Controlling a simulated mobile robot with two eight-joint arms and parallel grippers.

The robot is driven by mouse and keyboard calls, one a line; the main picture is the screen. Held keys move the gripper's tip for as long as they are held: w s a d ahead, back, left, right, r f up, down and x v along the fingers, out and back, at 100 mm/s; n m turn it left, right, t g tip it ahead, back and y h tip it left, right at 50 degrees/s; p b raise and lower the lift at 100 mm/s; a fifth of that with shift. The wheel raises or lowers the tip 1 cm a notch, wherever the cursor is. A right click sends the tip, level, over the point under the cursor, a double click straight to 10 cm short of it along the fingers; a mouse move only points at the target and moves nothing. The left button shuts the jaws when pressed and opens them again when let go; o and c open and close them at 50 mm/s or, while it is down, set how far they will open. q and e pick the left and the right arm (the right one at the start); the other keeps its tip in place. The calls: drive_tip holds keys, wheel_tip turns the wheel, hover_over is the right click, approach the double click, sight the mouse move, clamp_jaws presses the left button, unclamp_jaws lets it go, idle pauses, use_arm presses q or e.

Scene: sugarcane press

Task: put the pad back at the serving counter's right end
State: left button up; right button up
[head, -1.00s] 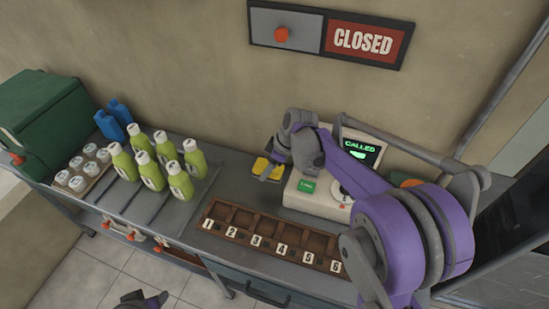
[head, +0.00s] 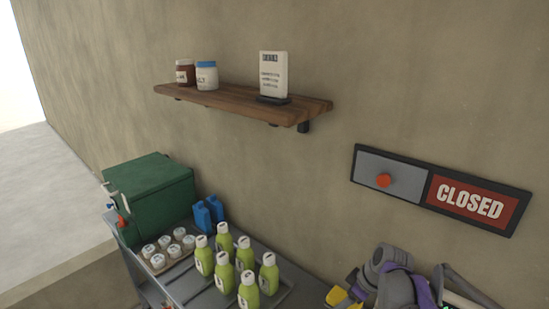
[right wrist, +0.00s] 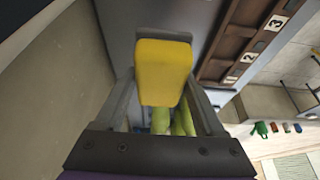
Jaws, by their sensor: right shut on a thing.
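The yellow pad (right wrist: 163,72) is held between the two fingers of my right gripper (right wrist: 162,85) in the right wrist view. In the head view the pad (head: 337,297) shows at the bottom edge, partly cut off, with my right gripper (head: 349,288) beside it. The grey counter (head: 190,282) shows only at its left part in the head view; its right end is out of that view. My left gripper is not in view.
Several green bottles (head: 223,278), white-lidded cups (head: 165,257), blue packs (head: 207,216) and a green box (head: 152,192) crowd the counter's left. A wooden shelf (head: 225,98) and a CLOSED sign (head: 470,202) are on the wall. A numbered rack (right wrist: 240,40) shows in the wrist view.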

sight(340, 294)
wheel_tip(340, 294, up, 4)
drive_tip(key=shift+w+r+p, duration=0.1)
drive_tip(key=shift+w+p, duration=0.05)
drive_tip(key=shift+p, duration=0.5)
drive_tip(key=f+m+h, duration=0.1)
drive_tip(key=f+m, duration=0.1)
drive_tip(key=f, duration=0.1)
drive_tip(key=a+f+m+t+h+b, duration=0.1)
drive_tip(key=f+m, duration=0.1)
drive_tip(key=m, duration=0.1)
drive_tip(key=a+f+m, duration=0.1)
drive_tip(key=f+m, duration=0.1)
drive_tip(key=f, duration=0.1)
drive_tip(key=shift+w+a+f+m+h, duration=0.25)
drive_tip(key=shift+f+m+h, duration=0.1)
drive_tip(key=shift+m+h, duration=0.05)
use_arm(q)
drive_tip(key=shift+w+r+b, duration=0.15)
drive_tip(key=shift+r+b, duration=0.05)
drive_tip(key=shift+b, duration=0.15)
use_arm(e)
drive_tip(key=shift+a+f+m+t+h, duration=0.25)
drive_tip(key=shift+f+m, duration=0.25)
drive_tip(key=shift+m, duration=0.4)
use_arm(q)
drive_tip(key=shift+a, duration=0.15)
